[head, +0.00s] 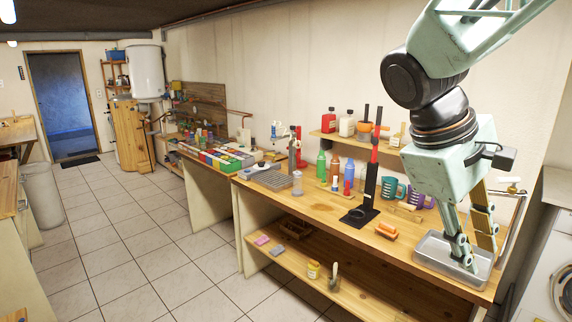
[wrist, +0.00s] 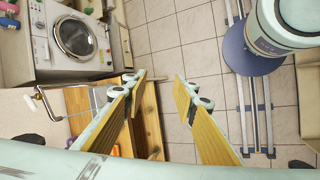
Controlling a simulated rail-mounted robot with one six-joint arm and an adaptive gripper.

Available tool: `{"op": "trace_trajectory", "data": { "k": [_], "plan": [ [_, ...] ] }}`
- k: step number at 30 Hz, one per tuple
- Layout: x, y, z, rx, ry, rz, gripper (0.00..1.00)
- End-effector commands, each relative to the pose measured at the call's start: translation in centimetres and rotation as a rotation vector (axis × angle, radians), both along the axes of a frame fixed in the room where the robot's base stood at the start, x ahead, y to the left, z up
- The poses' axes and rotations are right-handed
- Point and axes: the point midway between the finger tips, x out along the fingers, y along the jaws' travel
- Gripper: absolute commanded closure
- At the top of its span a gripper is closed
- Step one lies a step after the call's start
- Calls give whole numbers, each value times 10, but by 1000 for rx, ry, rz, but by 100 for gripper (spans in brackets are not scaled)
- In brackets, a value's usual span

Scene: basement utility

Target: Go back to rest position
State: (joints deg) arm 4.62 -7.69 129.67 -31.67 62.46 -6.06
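My gripper (head: 478,254) hangs at the right of the head view, fingers pointing down, and overlaps the metal tray (head: 430,246) at the right end of the bench. In the wrist view my gripper (wrist: 160,78) has its two yellow-padded fingers spread well apart, with only tiled floor between them. It is open and holds nothing. The wrist view shows the wooden bench edge behind the left finger, so the fingers appear to be beside the bench front rather than down in the tray.
The wooden bench (head: 330,204) carries bottles, mugs, a black stand (head: 366,185) and an orange-topped brush (head: 387,229). A washing machine (wrist: 72,40) stands beyond the bench end. The tiled floor (head: 130,240) in front is clear. A grey bin (head: 42,190) stands at left.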

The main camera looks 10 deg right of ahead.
Motion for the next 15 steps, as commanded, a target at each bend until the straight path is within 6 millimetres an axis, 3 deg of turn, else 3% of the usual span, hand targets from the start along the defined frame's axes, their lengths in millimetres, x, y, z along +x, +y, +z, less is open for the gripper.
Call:
{"op": "trace_trajectory", "data": {
  "k": [15],
  "plan": [
    [-51,73,-15,184,-178,-80,74]
  ]
}}
